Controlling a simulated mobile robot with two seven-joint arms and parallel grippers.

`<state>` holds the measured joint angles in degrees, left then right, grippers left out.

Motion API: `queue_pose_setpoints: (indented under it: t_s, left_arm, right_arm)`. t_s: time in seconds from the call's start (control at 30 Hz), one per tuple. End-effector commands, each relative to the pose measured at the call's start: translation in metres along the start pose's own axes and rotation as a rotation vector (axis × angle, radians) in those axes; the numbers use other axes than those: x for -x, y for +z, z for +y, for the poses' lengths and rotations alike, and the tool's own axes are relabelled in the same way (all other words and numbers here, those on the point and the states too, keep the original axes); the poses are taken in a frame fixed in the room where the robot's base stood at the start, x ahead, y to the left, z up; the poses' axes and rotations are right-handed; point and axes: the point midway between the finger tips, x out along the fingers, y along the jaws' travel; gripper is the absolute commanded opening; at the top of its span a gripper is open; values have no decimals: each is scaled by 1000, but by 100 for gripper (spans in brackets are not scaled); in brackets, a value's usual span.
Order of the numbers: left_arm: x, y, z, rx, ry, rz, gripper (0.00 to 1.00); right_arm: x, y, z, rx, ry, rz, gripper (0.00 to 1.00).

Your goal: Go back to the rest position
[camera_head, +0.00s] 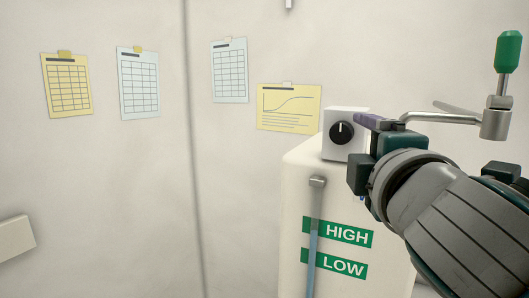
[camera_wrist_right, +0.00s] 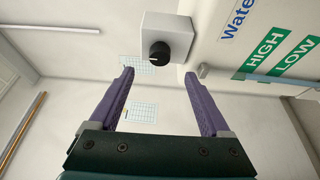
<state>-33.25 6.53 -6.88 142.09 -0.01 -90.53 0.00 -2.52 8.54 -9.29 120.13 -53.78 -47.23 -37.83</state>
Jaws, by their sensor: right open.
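My right gripper (camera_wrist_right: 160,85) is open, with its two purple fingers apart and nothing between them in the right wrist view. In the head view my right arm comes in from the right, and the gripper (camera_head: 372,122) is seen from behind, in front of the right part of the white tank. A white box with a black knob (camera_head: 341,132) sits on top of the tank; the knob (camera_wrist_right: 160,51) also shows beyond the fingertips in the wrist view. The gripper looks apart from the knob in the wrist view. My left gripper is not in view.
The white tank (camera_head: 300,195) has green HIGH and LOW labels and a blue level tube (camera_head: 312,255). A metal lever with a green handle (camera_head: 508,52) stands at the upper right, near my arm. Paper sheets hang on the wall. A pale block (camera_head: 15,238) is at the left edge.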

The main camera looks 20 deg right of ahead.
Motion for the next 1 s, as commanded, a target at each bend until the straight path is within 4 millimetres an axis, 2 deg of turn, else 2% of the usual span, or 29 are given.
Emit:
queue_pose_setpoints:
  t_s: [0.47, 0.57, 0.67, 0.77, 0.8, 0.9, 1.0]
  left_arm:
    - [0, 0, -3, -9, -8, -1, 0]
    - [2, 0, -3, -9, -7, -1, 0]
    - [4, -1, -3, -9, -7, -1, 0]
    - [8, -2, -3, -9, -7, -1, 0]
    - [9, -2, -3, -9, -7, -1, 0]
    - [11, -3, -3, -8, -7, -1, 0]
    - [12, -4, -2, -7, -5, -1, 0]
  right_arm:
    - [1, 0, -1, -5, -5, 0, 81]
    - [9, 5, -18, -82, -81, -11, 81]
    - [34, 15, -61, -272, -276, -51, 81]
    - [80, 22, -115, -507, -550, -136, 81]
    - [103, 24, -133, -592, -660, -177, 81]
    - [161, 23, -167, -755, -911, -289, 81]
    - [210, 21, -183, -854, -1102, -387, 81]
